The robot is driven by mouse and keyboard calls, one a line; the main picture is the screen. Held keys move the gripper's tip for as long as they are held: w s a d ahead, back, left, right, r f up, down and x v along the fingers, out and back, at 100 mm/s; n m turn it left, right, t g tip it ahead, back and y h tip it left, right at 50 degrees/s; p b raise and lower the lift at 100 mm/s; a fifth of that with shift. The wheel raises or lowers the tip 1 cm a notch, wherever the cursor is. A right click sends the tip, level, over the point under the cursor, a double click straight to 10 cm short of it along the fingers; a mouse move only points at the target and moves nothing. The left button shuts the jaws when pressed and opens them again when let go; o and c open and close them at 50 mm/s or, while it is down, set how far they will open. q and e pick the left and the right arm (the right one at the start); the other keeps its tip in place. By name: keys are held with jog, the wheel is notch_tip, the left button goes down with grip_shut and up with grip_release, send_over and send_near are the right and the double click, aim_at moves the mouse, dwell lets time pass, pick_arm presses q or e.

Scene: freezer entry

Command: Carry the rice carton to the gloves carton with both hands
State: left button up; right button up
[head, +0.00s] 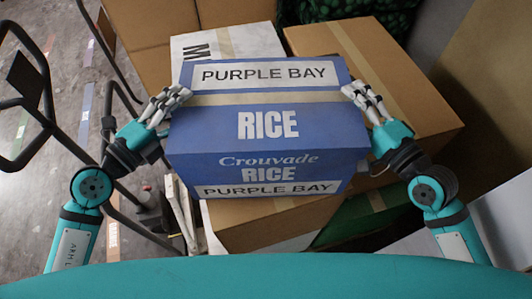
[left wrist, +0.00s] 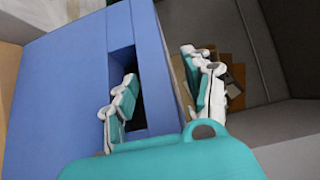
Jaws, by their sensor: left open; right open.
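The blue rice carton (head: 265,130), printed "RICE" and "PURPLE BAY", is in the middle of the head view, in front of my body. My left gripper (head: 172,99) is open at its left side, near the upper edge. My right gripper (head: 363,99) is open at its right side, at about the same height. No label for gloves is readable.
A white carton (head: 262,42) with a partly hidden print stands behind the rice carton. Brown cartons (head: 380,70) are behind, right and below (head: 270,220). A black tubular frame (head: 45,90) is at the left, with grey floor (head: 75,40) around it.

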pick_arm(q)
jog(key=o, duration=0.7)
jog(key=shift+d, duration=0.1)
jog(key=shift+o, duration=0.3)
jog(key=shift+f, duration=0.15)
pick_arm(e)
jog(key=shift+d, duration=0.1)
pick_arm(q)
jog(key=shift+f, duration=0.1)
pick_arm(e)
jog(key=shift+f, duration=0.1)
pick_arm(q)
jog(key=shift+s+a, duration=0.25)
jog(key=shift+s, duration=0.1)
jog(key=v, duration=1.1)
jog(key=shift+r, duration=0.35)
jog(key=shift+a, duration=0.15)
